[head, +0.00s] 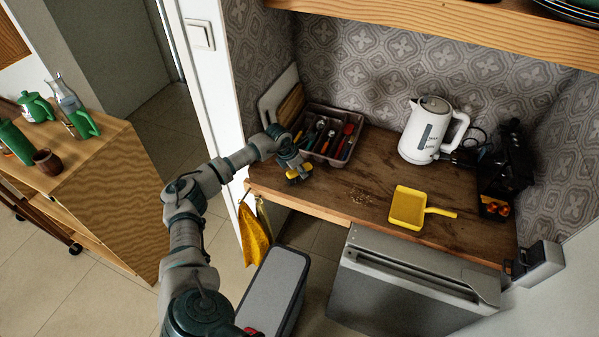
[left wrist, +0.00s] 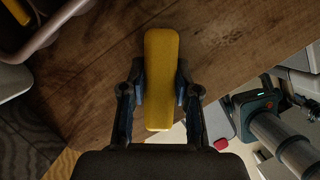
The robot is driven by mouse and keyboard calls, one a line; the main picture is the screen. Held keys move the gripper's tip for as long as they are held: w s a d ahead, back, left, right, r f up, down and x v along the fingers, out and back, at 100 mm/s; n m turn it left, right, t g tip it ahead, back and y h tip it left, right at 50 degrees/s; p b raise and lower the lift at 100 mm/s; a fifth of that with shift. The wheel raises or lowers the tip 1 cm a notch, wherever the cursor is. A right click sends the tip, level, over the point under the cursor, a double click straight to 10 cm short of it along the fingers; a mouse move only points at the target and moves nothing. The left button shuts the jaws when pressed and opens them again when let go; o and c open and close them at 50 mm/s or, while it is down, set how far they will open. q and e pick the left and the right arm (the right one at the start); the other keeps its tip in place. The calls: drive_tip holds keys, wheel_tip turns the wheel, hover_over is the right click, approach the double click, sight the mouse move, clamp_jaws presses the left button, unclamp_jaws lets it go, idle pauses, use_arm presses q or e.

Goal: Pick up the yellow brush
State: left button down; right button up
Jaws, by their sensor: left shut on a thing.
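The yellow brush (left wrist: 161,75) is between the two fingers of my left gripper (left wrist: 160,90) in the left wrist view. The fingers press on its long sides, so the gripper is shut on it. In the head view my left gripper (head: 297,176) is at the left end of the wooden counter, in front of the utensil tray. There the brush (head: 298,174) shows only in part as yellow under the gripper, with dark bristles below. I cannot tell whether the bristles touch the counter. My right gripper is not in view.
A utensil tray (head: 324,138) stands behind the gripper. A yellow dustpan (head: 408,208) lies on the counter (head: 345,188), with crumbs (head: 360,196) to its left. A white kettle (head: 425,130) and a black rack (head: 502,172) stand further right. A yellow cloth (head: 253,236) hangs below the counter's left end.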

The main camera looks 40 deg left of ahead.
use_arm(q)
wheel_tip(320, 180, up, 2)
drive_tip(key=shift+w+d, duration=0.15)
drive_tip(key=s+d, duration=0.2)
drive_tip(key=s+d+r, duration=0.1)
drive_tip(key=s+d, duration=0.1)
drive_tip(key=s+d+r+b, duration=0.1)
drive_tip(key=s+d, duration=0.6)
drive_tip(key=s, duration=0.1)
drive_tip(key=shift+d, duration=0.15)
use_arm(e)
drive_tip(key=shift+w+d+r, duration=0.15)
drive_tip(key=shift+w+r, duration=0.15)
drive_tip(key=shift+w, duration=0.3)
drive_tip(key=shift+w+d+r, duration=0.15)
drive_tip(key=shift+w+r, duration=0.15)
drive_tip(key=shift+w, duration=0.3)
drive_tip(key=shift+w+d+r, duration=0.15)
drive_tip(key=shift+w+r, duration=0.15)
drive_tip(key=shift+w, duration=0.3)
